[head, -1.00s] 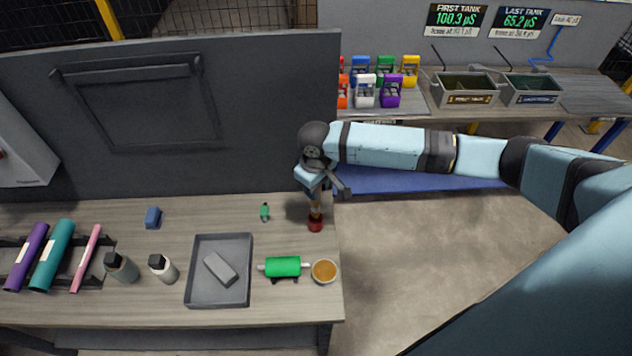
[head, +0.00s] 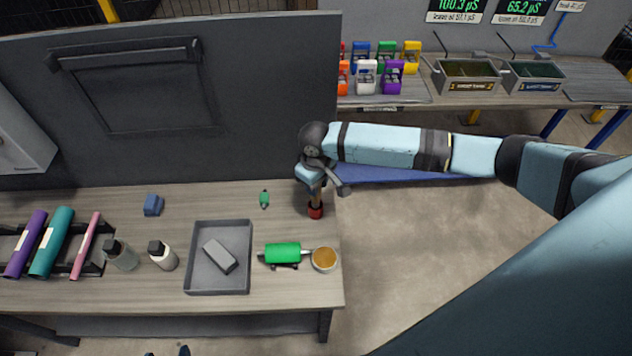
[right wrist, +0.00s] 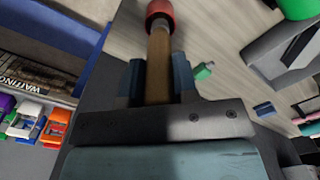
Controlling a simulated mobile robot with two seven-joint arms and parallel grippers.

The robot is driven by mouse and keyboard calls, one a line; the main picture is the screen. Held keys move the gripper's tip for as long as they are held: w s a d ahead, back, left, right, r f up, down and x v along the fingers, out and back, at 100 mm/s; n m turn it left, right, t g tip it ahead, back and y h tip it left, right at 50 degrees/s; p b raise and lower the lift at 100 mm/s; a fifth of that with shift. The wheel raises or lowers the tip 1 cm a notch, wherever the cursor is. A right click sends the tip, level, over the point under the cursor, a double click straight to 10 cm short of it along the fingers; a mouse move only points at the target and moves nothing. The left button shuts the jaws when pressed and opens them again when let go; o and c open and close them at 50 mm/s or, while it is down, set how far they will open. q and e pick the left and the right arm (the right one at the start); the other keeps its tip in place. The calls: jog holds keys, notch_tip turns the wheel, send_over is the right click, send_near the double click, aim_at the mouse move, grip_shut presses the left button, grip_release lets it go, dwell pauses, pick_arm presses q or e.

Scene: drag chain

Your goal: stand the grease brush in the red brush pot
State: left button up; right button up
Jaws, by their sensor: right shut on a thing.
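The red brush pot (head: 315,212) stands on the workbench near its right edge, below my right gripper (head: 316,184). The right gripper is shut on the wooden handle of the grease brush (head: 316,196). The brush points down, and its lower end meets the pot's mouth; its bristles are hidden. In the right wrist view the brush handle (right wrist: 158,65) runs between the two fingers to the red pot (right wrist: 160,10). How deep the brush sits cannot be told. Small dark tips at the bottom edge of the head view may be my left gripper; its jaws cannot be made out.
A grey tray (head: 190,275) holds a grey block. An upright dark panel (head: 265,100) stands behind the bench.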

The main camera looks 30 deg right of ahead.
jog(key=o, duration=1)
notch_tip(320, 180, up, 14)
jog(key=b, duration=0.1)
jog(key=shift+f, duration=0.15)
dwell(0.5)
